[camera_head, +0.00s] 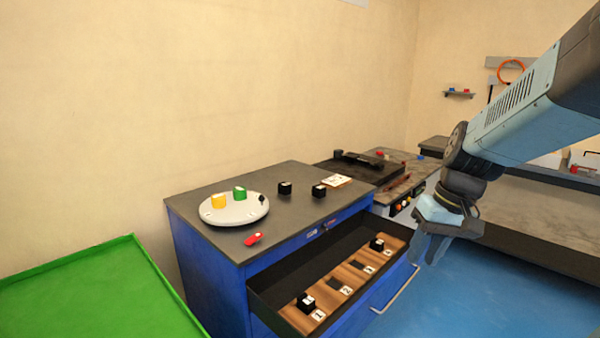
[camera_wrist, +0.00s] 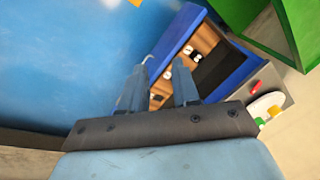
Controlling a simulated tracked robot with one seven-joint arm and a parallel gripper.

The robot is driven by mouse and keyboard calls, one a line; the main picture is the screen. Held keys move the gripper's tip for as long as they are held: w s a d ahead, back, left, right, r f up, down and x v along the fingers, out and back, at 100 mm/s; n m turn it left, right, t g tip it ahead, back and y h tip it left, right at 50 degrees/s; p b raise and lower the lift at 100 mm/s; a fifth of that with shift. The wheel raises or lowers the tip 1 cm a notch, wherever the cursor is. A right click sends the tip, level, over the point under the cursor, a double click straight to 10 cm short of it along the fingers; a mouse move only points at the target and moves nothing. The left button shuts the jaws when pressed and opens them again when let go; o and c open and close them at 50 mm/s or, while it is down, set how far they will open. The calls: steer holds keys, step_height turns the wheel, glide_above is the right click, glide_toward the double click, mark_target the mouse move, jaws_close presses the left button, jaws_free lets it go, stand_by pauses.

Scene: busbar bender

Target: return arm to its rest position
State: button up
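My arm reaches in from the upper right in the head view. My gripper (camera_head: 428,252) hangs with its fingers downward, in front of the open drawer's right end and apart from the cabinet. In the wrist view my gripper (camera_wrist: 162,82) has its two fingers apart, with nothing between them; the drawer shows beyond the gap. The open drawer (camera_head: 268,296) of the blue cabinet (camera_head: 205,268) holds a wooden insert (camera_head: 334,299) with numbered places. One black block (camera_head: 306,302) is at place 1 and another black block (camera_head: 377,243) is at the far end.
The cabinet top carries a round white plate (camera_head: 232,213) with yellow and green pieces, a red piece (camera_head: 253,239) and two black blocks (camera_head: 285,188). A green-rimmed table (camera_head: 85,305) stands left. A grey bench (camera_head: 555,220) stands right. Blue floor (camera_head: 470,300) is clear below my gripper.

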steer(key=s+r+t+h, duration=0.2)
steer(key=s+r+t, duration=0.2)
steer(key=s+r, duration=0.2)
step_height(320, 180, up, 2)
steer(key=shift+s+a+r+t+h, duration=0.1)
steer(key=shift+s+a+t+h, duration=0.1)
steer(key=shift+t+h, duration=0.15)
stand_by(1.9)
